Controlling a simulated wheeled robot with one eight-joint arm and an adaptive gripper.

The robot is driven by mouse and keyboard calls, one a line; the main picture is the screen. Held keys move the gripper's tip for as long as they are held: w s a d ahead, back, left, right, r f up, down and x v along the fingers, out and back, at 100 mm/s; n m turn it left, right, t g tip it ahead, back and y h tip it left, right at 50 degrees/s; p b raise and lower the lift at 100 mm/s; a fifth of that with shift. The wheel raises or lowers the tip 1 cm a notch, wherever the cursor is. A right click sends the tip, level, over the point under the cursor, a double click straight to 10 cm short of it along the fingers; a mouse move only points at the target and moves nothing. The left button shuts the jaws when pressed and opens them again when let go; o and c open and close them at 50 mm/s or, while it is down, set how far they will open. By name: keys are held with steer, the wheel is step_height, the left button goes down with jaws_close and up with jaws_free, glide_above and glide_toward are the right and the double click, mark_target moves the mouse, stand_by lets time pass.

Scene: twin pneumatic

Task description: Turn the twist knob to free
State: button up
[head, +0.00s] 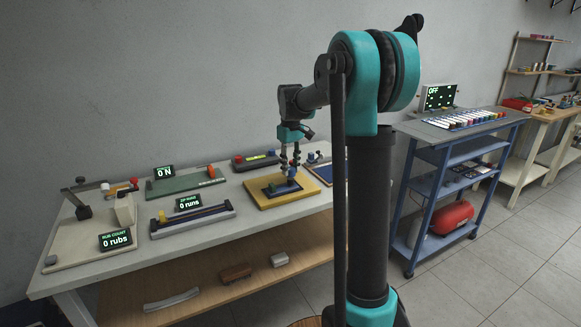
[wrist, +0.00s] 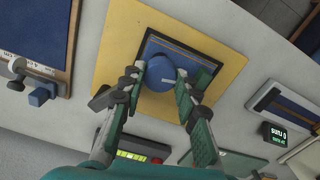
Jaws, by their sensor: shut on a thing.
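The twist knob (wrist: 158,70) is a round blue cap with a thin pale pointer mark toward its right side in the wrist view. It sits on a dark blue plate (wrist: 178,50) with a dark frame, on a yellow board (wrist: 115,45). My gripper (wrist: 160,76) is shut on the knob, one finger on its left and one on its right. In the head view my gripper (head: 290,171) points down over the yellow board (head: 262,203); the fingers largely hide the knob there. The knob's setting labels cannot be read.
A blue panel (wrist: 38,40) lies close beside the yellow board.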

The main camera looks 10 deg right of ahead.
steer(key=m, duration=0.5)
steer(key=shift+m, duration=0.3)
steer(key=m, duration=0.4)
steer(key=shift+m, duration=0.3)
steer(key=m, duration=1)
steer(key=o, duration=1.2)
steer(key=shift+c, duration=0.2)
steer(key=shift+r, duration=0.1)
